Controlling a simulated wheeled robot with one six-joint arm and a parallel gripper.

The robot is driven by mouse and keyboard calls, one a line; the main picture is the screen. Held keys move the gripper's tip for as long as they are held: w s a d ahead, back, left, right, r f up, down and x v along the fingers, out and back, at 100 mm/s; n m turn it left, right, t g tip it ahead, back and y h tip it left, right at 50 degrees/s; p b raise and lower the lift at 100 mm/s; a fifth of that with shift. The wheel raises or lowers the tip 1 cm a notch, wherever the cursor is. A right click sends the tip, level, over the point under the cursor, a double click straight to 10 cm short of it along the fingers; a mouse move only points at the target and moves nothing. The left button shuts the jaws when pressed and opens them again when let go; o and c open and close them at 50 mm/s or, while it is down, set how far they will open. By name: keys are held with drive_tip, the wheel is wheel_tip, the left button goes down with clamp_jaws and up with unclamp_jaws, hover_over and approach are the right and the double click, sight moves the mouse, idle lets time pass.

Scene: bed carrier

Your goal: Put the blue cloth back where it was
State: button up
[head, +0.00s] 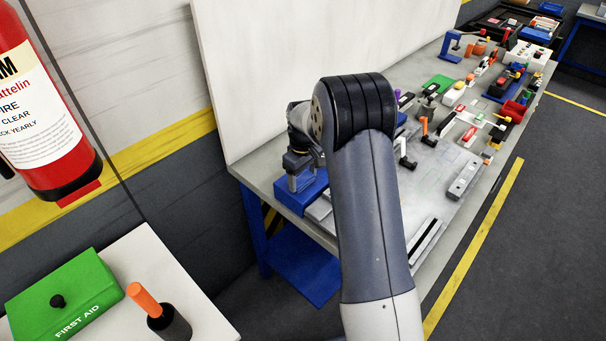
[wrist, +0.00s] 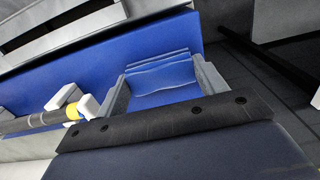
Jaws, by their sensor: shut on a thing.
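The blue cloth (wrist: 165,78) shows in the wrist view as a folded, lighter blue piece between the two grey fingers of my gripper (wrist: 162,84). My gripper is shut on it. A flat blue holder (wrist: 215,32) of similar colour lies behind the cloth; I cannot tell whether the cloth touches it. In the head view my gripper (head: 301,182) points down at the blue holder (head: 283,199) on the near left end of the bench. The cloth cannot be told apart there, and my arm hides part of the bench.
A grey and yellow cylinder (wrist: 40,122) lies in white clips left of my gripper. The grey bench (head: 262,177) carries many small fixtures and coloured parts on its right. A white panel (head: 270,70) stands behind it. A green first aid box (head: 65,297) sits on a separate table.

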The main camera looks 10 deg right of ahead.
sight(303, 178)
drive_tip(key=shift+f, duration=0.1)
drive_tip(key=shift+f, duration=0.15)
drive_tip(key=o, duration=0.9)
drive_tip(key=shift+o, duration=0.2)
wheel_tip(303, 178, up, 12)
drive_tip(key=b, duration=0.1)
drive_tip(key=shift+r+b, duration=0.25)
drive_tip(key=shift+b, duration=0.15)
